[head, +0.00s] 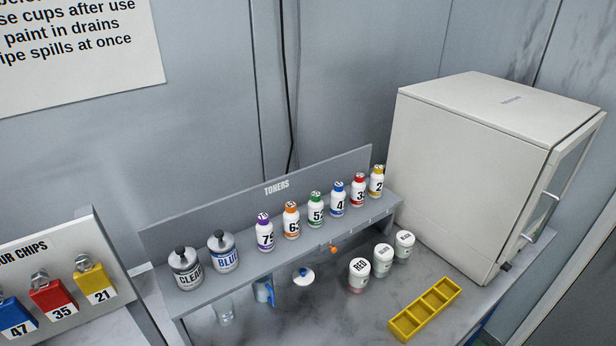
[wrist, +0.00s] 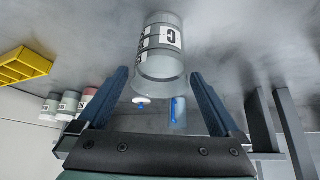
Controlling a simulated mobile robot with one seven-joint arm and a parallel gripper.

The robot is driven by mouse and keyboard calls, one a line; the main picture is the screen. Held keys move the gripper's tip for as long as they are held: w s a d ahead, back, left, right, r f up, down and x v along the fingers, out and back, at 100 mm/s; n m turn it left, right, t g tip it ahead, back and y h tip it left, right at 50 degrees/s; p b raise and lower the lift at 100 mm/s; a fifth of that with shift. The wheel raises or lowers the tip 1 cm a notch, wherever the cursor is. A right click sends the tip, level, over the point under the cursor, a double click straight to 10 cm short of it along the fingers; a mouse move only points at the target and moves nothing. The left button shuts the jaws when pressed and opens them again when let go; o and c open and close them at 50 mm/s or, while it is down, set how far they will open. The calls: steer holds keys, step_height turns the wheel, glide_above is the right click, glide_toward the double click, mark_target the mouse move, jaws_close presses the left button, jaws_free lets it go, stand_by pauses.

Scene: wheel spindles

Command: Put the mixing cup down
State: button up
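A clear cup with a white label (wrist: 160,50) is in the wrist view, which looks upside down. It is just beyond and between the fingertips. My gripper (wrist: 159,72) has two blue fingers standing apart, with a narrow gap showing on each side of the cup, so it looks open. The cup seems upright over the grey bench; whether its base touches it is hard to tell. The head view shows neither my gripper nor this cup. Another clear cup (head: 225,312) stands below the toner shelf there.
The toner shelf (head: 270,265) carries several bottles and two cans. A blue-handled vessel (head: 265,292), a white round item (head: 303,277), three labelled jars (head: 382,260) and a yellow tray (head: 425,309) are on the bench. A white cabinet (head: 480,170) stands at right.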

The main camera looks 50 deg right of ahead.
steer(key=shift+r, duration=0.15)
steer(key=v, duration=1.2)
steer(key=w+a+r+n+t, duration=0.1)
steer(key=w+a+r+t, duration=0.4)
steer(key=r, duration=0.6)
steer(key=w+r+n+t+h, duration=0.1)
steer(key=w+r+n+t, duration=0.15)
steer(key=w+r, duration=0.65)
steer(key=w+a+r+t, duration=0.3)
steer(key=w+r+t, duration=0.1)
steer(key=r, duration=0.9)
steer(key=s+a+r+n+t+y, duration=0.1)
steer(key=s+a+r+t, duration=0.2)
steer(key=r, duration=0.6)
steer(key=s+a+r+n+t+y, duration=0.1)
steer(key=s+a+r+t+y, duration=0.1)
steer(key=a+r, duration=0.4)
steer(key=s+a+r+n+t+y, duration=0.2)
steer(key=s+a+r+t, duration=0.2)
steer(key=r, duration=1)
steer(key=shift+s+a+t, duration=0.4)
steer(key=shift+a+t, duration=0.4)
steer(key=shift+t, duration=0.05)
